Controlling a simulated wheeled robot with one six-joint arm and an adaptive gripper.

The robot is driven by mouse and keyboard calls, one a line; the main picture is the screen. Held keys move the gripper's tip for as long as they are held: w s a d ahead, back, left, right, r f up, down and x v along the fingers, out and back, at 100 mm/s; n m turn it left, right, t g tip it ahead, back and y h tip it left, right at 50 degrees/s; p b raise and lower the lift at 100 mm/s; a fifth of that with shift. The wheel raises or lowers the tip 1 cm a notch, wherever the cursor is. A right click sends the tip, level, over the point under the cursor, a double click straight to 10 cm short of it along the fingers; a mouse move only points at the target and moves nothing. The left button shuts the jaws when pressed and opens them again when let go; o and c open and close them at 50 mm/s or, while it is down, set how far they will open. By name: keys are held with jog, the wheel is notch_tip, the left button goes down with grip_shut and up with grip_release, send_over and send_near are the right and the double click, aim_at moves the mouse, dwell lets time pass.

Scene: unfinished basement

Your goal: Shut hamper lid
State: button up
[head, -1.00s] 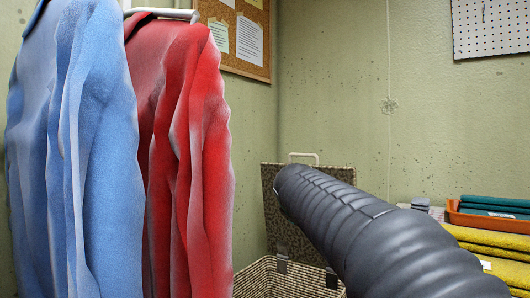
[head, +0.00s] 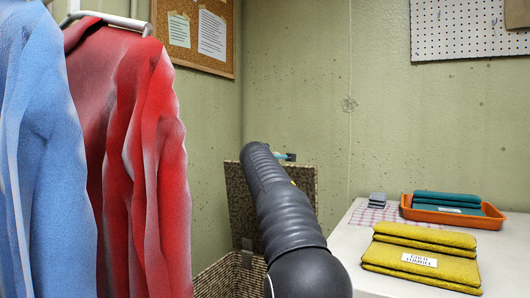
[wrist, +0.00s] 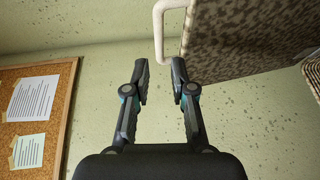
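The woven hamper (head: 217,280) stands in the corner, its body mostly hidden behind the red shirt and my arm. Its lid (head: 240,205) is open, standing upright near the wall on metal hinges. The lid also fills the upper right of the wrist view (wrist: 250,35). Its white handle (wrist: 158,35) shows there, just beyond my fingertips; my arm hides it in the head view. My gripper (wrist: 161,72) is open and empty, with the lid's edge close to the right finger. In the head view, only a small part of the gripper (head: 287,157) shows beside the lid's top.
A blue shirt (head: 40,160) and a red shirt (head: 135,140) hang at the left, close to the hamper. At the right, a white surface (head: 360,245) holds yellow folded cloths (head: 425,248) and an orange tray (head: 475,219). A corkboard (head: 202,30) hangs on the wall.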

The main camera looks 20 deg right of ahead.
jog(key=shift+p+x, duration=2.9)
jog(key=shift+x, duration=2.05)
grip_shut()
